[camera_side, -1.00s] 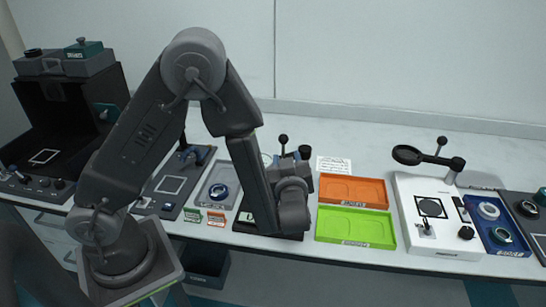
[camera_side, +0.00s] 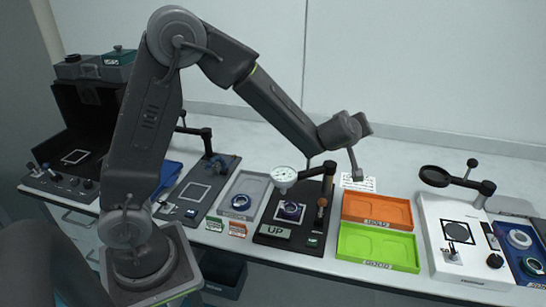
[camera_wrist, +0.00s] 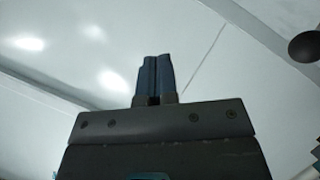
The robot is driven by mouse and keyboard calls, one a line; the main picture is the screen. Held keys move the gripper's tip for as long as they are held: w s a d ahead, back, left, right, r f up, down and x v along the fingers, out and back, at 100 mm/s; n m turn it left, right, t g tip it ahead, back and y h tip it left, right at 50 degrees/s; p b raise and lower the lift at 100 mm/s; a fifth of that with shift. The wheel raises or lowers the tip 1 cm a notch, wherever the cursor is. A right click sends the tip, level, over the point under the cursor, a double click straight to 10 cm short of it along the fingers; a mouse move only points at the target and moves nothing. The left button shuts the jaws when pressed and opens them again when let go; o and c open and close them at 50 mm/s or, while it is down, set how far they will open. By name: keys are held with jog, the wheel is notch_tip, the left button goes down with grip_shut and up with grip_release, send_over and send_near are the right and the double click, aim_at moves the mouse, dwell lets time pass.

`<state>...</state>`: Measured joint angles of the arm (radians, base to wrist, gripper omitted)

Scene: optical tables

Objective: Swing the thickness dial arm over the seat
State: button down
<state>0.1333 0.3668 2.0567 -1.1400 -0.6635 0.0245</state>
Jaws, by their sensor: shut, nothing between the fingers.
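The thickness gauge stands on a black base plate (camera_side: 268,237). Its white round dial (camera_side: 284,174) is on a dark dial arm (camera_side: 311,173) that reaches left from a post (camera_side: 329,178). My gripper (camera_side: 357,177) is raised to the right of the post, apart from the gauge. In the wrist view its blue fingers (camera_wrist: 153,75) are together and empty. A dark ball (camera_wrist: 305,47) shows at that view's right edge; I cannot tell what it belongs to.
An orange tray (camera_side: 377,225) and a green tray (camera_side: 377,263) lie right of the gauge, then a white magnifier station (camera_side: 455,272). A grey tray (camera_side: 237,213) lies left. A green UP sign (camera_side: 276,232) is on the gauge's base. The wall is behind.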

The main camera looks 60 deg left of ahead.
jog(key=w+a+g+h, duration=0.2)
jog(key=a+g+h, duration=0.2)
jog(key=a+h, duration=0.45)
jog(key=s+a+r+n+g+h, duration=0.3)
jog(key=s+a+g, duration=0.5)
jog(key=s+a, duration=0.7)
jog(key=d+x, duration=0.1)
jog(key=x, duration=1.5)
jog(key=shift+s+d, duration=0.3)
jog(key=shift+d, duration=0.2)
jog(key=shift+r+y, duration=0.1)
jog(key=shift+y, duration=0.15)
